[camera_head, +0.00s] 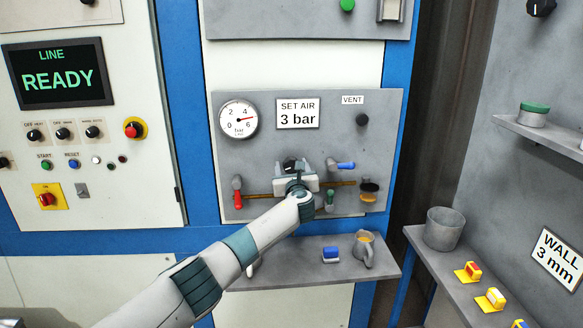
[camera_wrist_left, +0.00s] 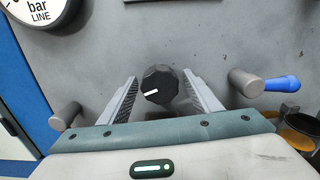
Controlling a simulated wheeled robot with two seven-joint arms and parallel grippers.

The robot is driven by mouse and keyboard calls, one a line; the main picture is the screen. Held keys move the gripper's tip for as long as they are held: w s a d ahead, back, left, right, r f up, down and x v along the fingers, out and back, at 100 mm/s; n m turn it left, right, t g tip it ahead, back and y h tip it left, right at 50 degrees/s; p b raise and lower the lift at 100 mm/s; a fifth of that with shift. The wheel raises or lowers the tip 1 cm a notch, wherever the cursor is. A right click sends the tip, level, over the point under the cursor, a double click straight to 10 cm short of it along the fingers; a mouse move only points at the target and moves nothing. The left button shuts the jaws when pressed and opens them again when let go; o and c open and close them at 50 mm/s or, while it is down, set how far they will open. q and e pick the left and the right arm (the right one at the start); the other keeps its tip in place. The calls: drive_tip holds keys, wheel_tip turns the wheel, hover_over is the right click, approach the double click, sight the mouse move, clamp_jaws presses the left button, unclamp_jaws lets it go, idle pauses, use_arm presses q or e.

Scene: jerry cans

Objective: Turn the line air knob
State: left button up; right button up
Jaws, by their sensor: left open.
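The line air knob (camera_wrist_left: 159,85) is black and faceted, with a white pointer line aimed to the lower left in the left wrist view. It sits on the grey panel, and its dark top also shows in the head view (camera_head: 291,164) above my gripper. My left gripper (camera_wrist_left: 159,100) is open, with one finger on each side of the knob and a gap visible on both sides. In the head view my left gripper (camera_head: 296,182) hides the lower part of the knob. A sign (camera_head: 298,114) reads SET AIR 3 bar.
A red-handled valve (camera_head: 237,192), a blue lever (camera_head: 346,166) and a green valve (camera_head: 329,200) sit close around my gripper. The black vent knob (camera_head: 362,120) is up to the right.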

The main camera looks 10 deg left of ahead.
use_arm(q)
drive_tip(key=shift+c, duration=0.6)
drive_tip(key=c, duration=0.9)
drive_tip(key=shift+f+n, duration=0.1)
drive_tip(key=shift+n, duration=0.2)
